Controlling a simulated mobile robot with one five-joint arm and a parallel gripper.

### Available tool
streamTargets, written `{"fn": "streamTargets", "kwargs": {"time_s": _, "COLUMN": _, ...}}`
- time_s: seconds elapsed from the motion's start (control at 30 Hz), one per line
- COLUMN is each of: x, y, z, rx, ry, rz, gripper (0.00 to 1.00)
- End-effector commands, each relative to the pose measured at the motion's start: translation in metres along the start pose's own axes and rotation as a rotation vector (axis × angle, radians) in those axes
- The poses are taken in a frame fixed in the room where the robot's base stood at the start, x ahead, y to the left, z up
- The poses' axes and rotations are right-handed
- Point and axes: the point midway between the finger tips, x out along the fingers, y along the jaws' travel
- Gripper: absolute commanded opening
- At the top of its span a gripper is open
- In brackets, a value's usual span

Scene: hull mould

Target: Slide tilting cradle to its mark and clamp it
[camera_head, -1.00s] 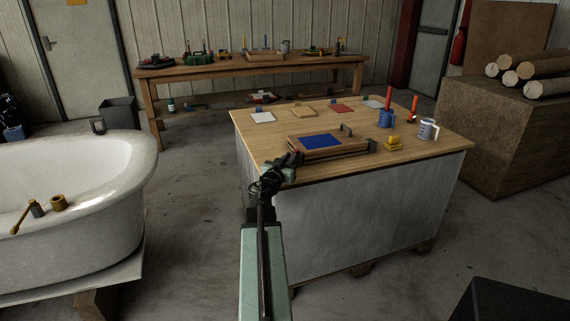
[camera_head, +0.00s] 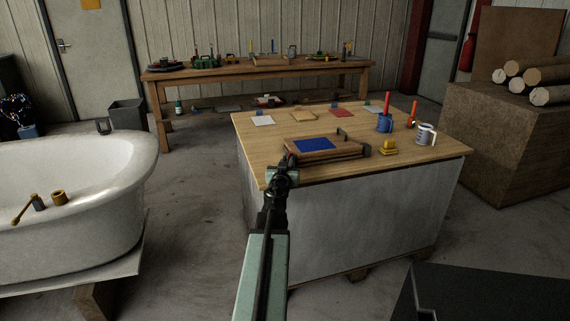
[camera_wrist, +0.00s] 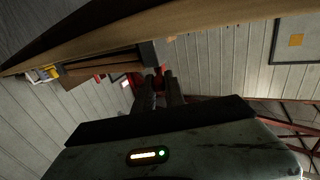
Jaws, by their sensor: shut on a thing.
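The tilting cradle (camera_head: 347,155) is a low wooden frame with a blue panel (camera_head: 314,145) on top. It lies near the front edge of the worktable, with a dark handle-like part at its back. My gripper (camera_head: 287,163) is at the cradle's near left corner. In the wrist view my gripper (camera_wrist: 159,73) is shut, with a small red part (camera_wrist: 158,71) at its fingertips, beside a dark block (camera_wrist: 147,53) and wood. The hold appears to be on a part of the cradle; its exact shape is hidden. I cannot make out the mark or the clamp.
The worktable (camera_head: 262,148) also bears a blue cup (camera_head: 384,124) with a red tool, a yellow block (camera_head: 388,148), a measuring jug (camera_head: 426,134) and several coloured cards at the back. A bathtub (camera_head: 75,165) stands left. Stacked logs (camera_head: 540,75) lie right.

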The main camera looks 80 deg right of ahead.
Motion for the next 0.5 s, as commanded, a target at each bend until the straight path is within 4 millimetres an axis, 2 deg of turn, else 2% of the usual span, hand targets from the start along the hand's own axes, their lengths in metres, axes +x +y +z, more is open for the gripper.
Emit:
{"fn": "streamTargets", "kwargs": {"time_s": 0.13, "x": -0.0003, "y": 0.0024, "z": 0.0007, "rx": 0.002, "ry": 0.0, "rz": 0.002, "gripper": 0.0}}
{"fn": "streamTargets", "kwargs": {"time_s": 0.17, "x": -0.0002, "y": 0.0028, "z": 0.0007, "rx": 0.001, "ry": 0.0, "rz": 0.003, "gripper": 0.17}}
{"fn": "streamTargets", "kwargs": {"time_s": 0.23, "x": 0.0, "y": 0.0035, "z": 0.0007, "rx": 0.001, "ry": 0.0, "rz": 0.004, "gripper": 0.36}}
{"fn": "streamTargets", "kwargs": {"time_s": 0.5, "x": 0.0005, "y": 0.0044, "z": 0.0004, "rx": 0.001, "ry": 0.0, "rz": 0.005, "gripper": 0.36}}
